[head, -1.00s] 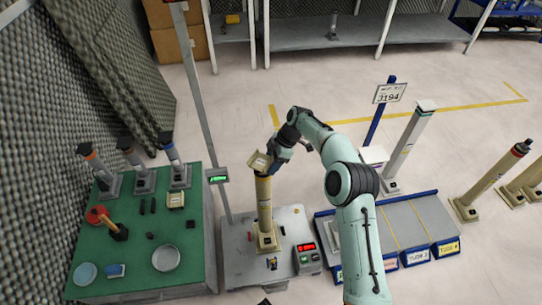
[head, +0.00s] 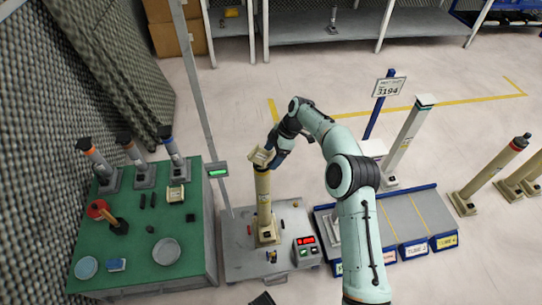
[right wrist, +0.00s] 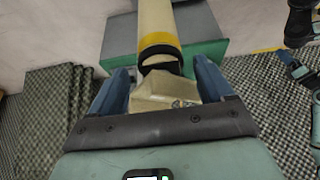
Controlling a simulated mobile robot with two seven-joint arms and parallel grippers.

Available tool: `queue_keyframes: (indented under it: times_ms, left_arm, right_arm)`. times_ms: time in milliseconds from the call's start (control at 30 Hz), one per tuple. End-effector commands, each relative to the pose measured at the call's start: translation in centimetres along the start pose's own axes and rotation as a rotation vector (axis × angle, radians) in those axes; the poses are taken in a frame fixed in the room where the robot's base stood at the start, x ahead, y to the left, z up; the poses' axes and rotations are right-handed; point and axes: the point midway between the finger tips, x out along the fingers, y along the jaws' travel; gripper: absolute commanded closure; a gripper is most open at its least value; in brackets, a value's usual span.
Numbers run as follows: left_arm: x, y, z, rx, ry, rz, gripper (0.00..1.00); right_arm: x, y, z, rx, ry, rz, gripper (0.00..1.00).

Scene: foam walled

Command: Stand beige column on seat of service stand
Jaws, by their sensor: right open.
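The beige column (head: 263,190) stands upright on its wider foot on the grey top of the service stand (head: 236,262). It has a yellow band near its upper end and a beige head piece (head: 261,157). My right gripper (head: 273,153) is at this upper end. In the right wrist view my right gripper (right wrist: 165,85) is open, with its blue fingers on either side of the beige head piece (right wrist: 150,92). The yellow band and a black ring show just beyond. Finger contact is unclear. The seat under the foot is hidden. My left gripper is not in view.
A red-lit display box (head: 305,246) sits at the stand's right front. A thin post with a green display (head: 217,170) rises on the left. A green table (head: 195,225) with several items is left; a grey labelled rack (head: 400,218) and a pale column (head: 409,140) are right.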

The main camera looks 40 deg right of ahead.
Motion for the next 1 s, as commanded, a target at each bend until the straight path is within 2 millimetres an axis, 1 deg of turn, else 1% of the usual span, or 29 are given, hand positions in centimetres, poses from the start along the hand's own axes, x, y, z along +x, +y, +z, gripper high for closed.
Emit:
queue_keyframes:
  times_ms: [33,200,300,433,500,633,1000]
  left_arm:
    - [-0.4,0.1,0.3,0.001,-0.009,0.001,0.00]
    - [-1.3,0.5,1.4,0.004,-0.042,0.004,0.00]
    - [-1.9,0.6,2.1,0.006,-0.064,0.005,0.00]
    - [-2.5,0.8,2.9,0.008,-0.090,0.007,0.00]
    - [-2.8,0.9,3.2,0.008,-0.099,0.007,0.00]
    - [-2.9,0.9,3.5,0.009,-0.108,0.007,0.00]
    - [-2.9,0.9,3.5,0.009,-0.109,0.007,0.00]
  right_arm:
    - [-1.2,0.1,-0.1,0.000,0.000,0.004,0.19]
    - [-5.1,0.1,-0.1,0.000,0.000,0.006,0.19]
    - [-7.1,0.1,-0.1,0.000,0.001,0.005,0.19]
    - [-9.1,0.1,-0.1,0.000,0.001,0.004,0.19]
    - [-9.8,0.0,-0.1,0.000,0.001,0.002,0.19]
    - [-10.4,0.0,0.0,0.000,0.000,0.001,0.19]
    - [-10.4,0.0,0.0,0.000,0.000,0.000,0.19]
